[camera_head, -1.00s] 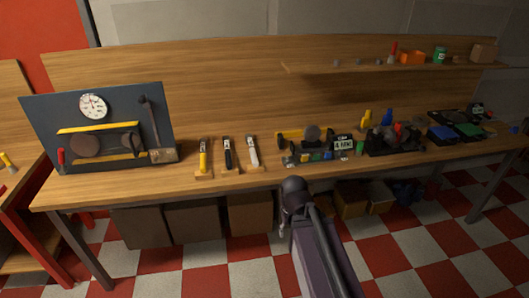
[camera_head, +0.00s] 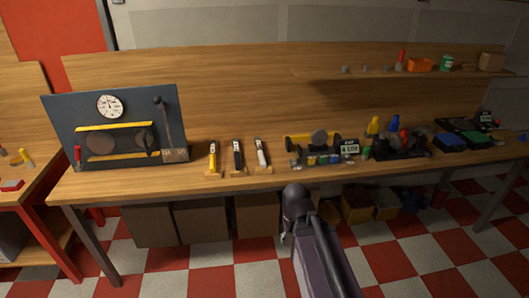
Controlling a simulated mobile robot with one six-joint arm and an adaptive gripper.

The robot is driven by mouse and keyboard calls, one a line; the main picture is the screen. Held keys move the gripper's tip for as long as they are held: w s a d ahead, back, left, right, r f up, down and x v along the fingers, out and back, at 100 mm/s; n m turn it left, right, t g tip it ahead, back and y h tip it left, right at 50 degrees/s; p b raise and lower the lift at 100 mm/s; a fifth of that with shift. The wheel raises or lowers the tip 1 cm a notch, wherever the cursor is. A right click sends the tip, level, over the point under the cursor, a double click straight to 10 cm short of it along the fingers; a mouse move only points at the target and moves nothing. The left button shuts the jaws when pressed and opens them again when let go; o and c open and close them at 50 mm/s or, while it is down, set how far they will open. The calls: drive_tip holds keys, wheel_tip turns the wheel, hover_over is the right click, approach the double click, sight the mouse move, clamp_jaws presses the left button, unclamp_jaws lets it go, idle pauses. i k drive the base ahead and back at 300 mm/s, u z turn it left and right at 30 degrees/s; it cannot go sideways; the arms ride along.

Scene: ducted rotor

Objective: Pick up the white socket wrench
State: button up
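The white tool (camera_head: 261,154), which I take for the white socket wrench, leans on a small wooden stand near the front edge of the workbench. It is the rightmost of three similar tools, right of a black one (camera_head: 237,155) and a yellow one (camera_head: 213,157). Its fine shape is too small to make out. My arm rises from the bottom of the picture to a dark rounded part in front of the bench edge, below and right of the white tool. The fingers of my gripper (camera_head: 284,238) are not clear. Nothing of mine touches the tool.
The wooden workbench (camera_head: 120,184) has a dark gauge panel (camera_head: 65,120) at left. Parts and a small display (camera_head: 349,147) stand right of the tools. Boxes (camera_head: 200,220) sit below. A red-framed table (camera_head: 38,232) is at far left. A shelf (camera_head: 330,76) is above.

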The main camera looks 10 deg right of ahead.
sight(257, 139)
drive_tip(key=u, duration=0.1)
drive_tip(key=i, duration=0.95)
drive_tip(key=z, duration=0.1)
